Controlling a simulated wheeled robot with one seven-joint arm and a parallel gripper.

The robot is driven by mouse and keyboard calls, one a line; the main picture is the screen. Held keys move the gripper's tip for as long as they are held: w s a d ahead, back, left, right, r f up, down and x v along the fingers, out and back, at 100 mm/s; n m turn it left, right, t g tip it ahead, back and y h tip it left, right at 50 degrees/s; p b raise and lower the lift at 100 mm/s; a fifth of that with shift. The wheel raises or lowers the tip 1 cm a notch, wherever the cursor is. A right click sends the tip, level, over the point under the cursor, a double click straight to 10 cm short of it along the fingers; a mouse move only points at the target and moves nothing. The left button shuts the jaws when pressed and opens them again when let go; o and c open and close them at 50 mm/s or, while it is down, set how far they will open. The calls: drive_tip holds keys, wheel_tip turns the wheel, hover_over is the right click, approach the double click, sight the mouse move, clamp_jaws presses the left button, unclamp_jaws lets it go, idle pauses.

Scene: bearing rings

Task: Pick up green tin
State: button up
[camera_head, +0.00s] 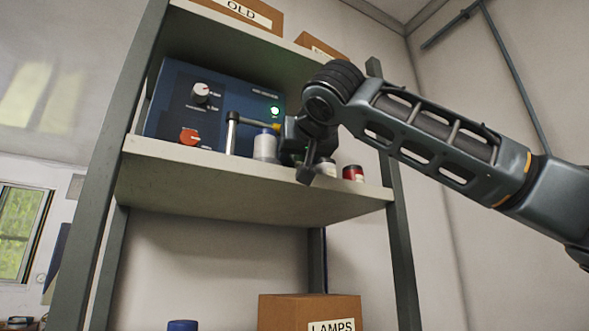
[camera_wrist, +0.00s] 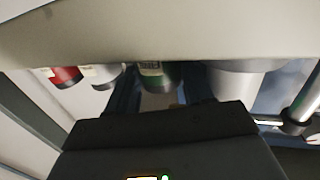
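The green tin (camera_wrist: 158,75) stands on the shelf in the wrist view, which looks upside down, between a white tin and a wider white container. In the camera_head view my gripper (camera_head: 307,166) is at the front of the middle shelf and hides most of the green tin; only a dark greenish patch shows behind it. In the wrist view the dark body of my gripper (camera_wrist: 165,135) fills the lower middle, in front of the green tin.
A white bottle (camera_head: 265,147) with a blue cap and a metal post (camera_head: 231,133) stand left of my gripper. A white tin (camera_head: 326,167) and a red tin (camera_head: 353,173) stand right. A blue control box (camera_head: 222,100) is behind. The upper shelf (camera_head: 240,38) hangs above.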

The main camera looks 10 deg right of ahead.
drive_tip(key=c, duration=0.5)
drive_tip(key=shift+c, duration=0.3)
drive_tip(key=shift+r, duration=0.2)
drive_tip(key=shift+r+p, duration=0.55)
drive_tip(key=shift+p, duration=0.1)
drive_tip(key=shift+r, duration=0.1)
